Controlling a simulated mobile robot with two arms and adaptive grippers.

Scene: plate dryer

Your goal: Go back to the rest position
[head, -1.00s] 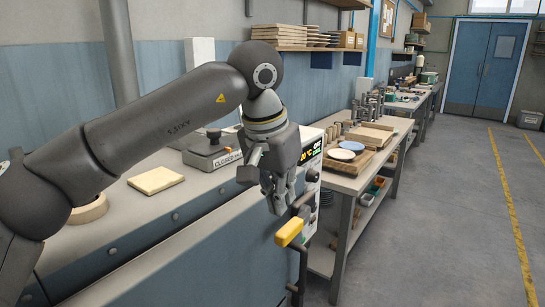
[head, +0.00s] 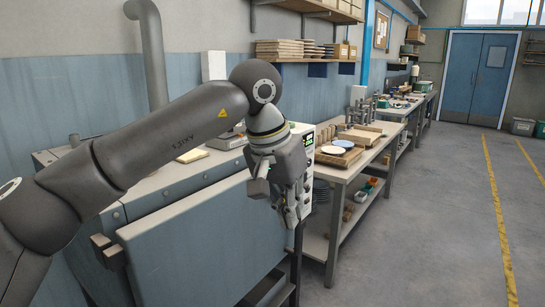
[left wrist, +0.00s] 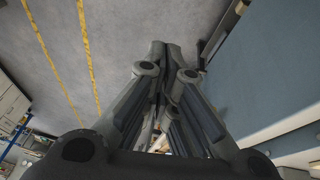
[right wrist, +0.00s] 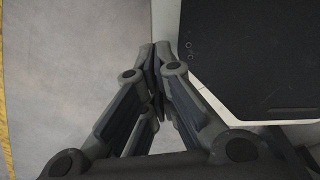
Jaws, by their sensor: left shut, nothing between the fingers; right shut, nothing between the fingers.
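My left gripper (head: 290,212) hangs fingers down at the end of my left arm, in front of the right end of the plate dryer (head: 190,240). Its fingers are together with nothing between them. In the left wrist view its closed fingertips (left wrist: 165,47) are over the grey floor, apart from the blue panel at the right. My right gripper is outside the head view. In the right wrist view its fingertips (right wrist: 161,50) are together and empty, above the floor.
A bench (head: 338,174) with trays, plates and fixtures stands to the right of the dryer. Wall shelves (head: 300,58) hang behind it. The floor (head: 440,220) at the right, with yellow lines, is open. Blue doors (head: 475,78) stand at the far end.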

